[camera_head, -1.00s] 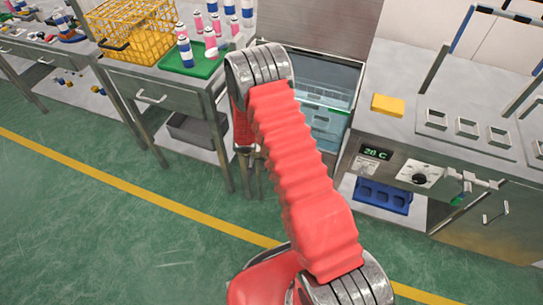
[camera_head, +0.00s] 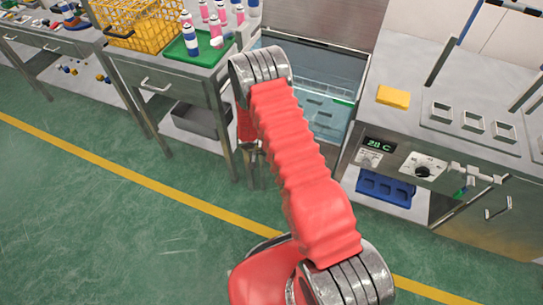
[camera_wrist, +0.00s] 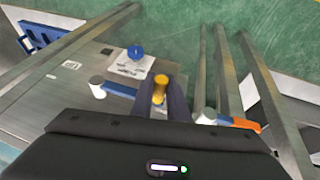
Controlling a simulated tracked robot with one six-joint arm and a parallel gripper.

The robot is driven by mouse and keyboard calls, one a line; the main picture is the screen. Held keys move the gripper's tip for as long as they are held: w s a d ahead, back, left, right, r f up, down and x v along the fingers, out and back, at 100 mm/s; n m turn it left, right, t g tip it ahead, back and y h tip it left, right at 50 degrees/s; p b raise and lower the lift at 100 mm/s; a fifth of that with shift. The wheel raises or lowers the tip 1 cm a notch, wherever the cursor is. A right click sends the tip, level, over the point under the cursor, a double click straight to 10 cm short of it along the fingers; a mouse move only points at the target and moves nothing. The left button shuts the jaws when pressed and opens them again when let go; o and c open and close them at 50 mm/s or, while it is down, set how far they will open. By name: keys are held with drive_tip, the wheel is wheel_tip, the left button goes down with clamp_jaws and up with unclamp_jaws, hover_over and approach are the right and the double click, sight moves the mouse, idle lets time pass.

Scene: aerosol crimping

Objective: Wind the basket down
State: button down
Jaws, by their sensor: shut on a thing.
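The basket (camera_head: 322,112) is a pale, see-through box in the water of the steel tank (camera_head: 352,62), behind my arm in the head view. It sits low in the water, and my arm hides its left part. In the wrist view my gripper (camera_wrist: 161,100) is shut on a yellow knob (camera_wrist: 160,86), with one dark finger on each side of it. What the knob is fixed to is mostly hidden by the fingers.
A steel bench (camera_head: 410,75) with a yellow block (camera_head: 393,96), a temperature display (camera_head: 380,145) and a dial stands right of the tank. A blue crate (camera_head: 386,187) is below. Left is a table with a green tray (camera_head: 196,50), cans and a yellow wire basket (camera_head: 135,22). The green floor is clear.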

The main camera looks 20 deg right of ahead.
drive_tip(key=shift+w, duration=0.25)
drive_tip(key=c, duration=1.7)
unclamp_jaws()
drive_tip(key=shift+s, duration=0.1)
drive_tip(key=v, duration=1.3)
drive_tip(key=shift+s+a+r, duration=0.1)
drive_tip(key=shift+a+r, duration=0.05)
drive_tip(key=shift+r, duration=0.1)
